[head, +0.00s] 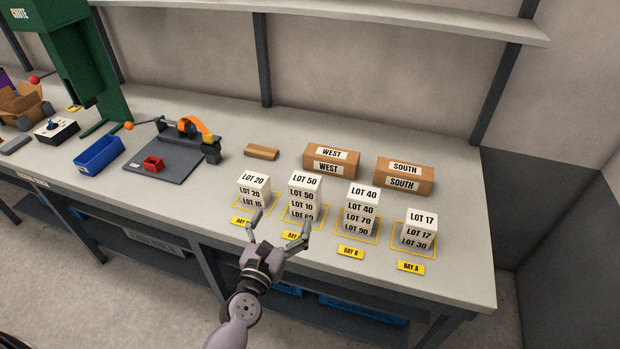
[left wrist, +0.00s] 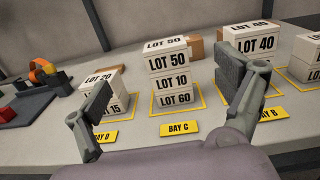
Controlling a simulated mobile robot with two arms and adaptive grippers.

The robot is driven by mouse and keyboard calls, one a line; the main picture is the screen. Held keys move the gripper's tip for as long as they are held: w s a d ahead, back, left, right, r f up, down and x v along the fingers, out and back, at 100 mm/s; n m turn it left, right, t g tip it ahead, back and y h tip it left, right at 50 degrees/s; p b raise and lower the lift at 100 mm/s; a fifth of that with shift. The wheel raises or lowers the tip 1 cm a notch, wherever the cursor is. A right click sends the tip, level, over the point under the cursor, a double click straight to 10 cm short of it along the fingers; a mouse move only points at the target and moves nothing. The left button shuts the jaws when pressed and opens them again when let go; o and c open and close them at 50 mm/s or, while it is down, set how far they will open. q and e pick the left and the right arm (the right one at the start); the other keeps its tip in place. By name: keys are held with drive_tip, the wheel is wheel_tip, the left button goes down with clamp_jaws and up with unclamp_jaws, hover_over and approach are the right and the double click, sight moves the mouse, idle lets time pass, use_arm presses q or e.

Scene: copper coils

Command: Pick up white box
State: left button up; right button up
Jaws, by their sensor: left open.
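White boxes with lot labels stand in several stacks on the workbench. The stack with LOT 50 (head: 305,180) on top, over LOT 10 and LOT 60, is at bay C; it also fills the middle of the left wrist view (left wrist: 168,62). To its left is a shorter stack topped by LOT 20 (head: 254,182). To its right are stacks topped by LOT 40 (head: 363,193) and LOT 17 (head: 422,218). My left gripper (head: 281,221) is open and empty in front of the bay C stack, fingers spread toward it, apparently not touching. My right gripper is out of view.
Brown WEST (head: 331,161) and SOUTH (head: 404,177) boxes stand behind the stacks, with a small wooden block (head: 261,152) to their left. A tape dispenser on a dark board (head: 168,166) and a blue tray (head: 100,155) are farther left. A shelf (head: 400,12) hangs above.

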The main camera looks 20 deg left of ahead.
use_arm(q)
approach(302, 187)
drive_tip(key=w+r, duration=0.1)
drive_tip(key=w, duration=0.1)
drive_tip(key=w+b, duration=0.1)
drive_tip(key=w, duration=0.2)
drive_tip(key=w+f+b, duration=0.1)
drive_tip(key=w, duration=0.2)
drive_tip(key=w+b, duration=0.1)
drive_tip(key=w, duration=0.3)
drive_tip(key=shift+d+f, duration=0.1)
drive_tip(key=shift+f, duration=0.1)
drive_tip(key=shift+w, duration=0.55)
drive_tip(key=shift+s, duration=0.1)
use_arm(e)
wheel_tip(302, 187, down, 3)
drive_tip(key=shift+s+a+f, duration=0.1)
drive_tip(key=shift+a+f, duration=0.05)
use_arm(q)
drive_tip(key=shift+r, duration=0.1)
drive_tip(key=shift+c, duration=0.6)
drive_tip(key=c, duration=1.3)
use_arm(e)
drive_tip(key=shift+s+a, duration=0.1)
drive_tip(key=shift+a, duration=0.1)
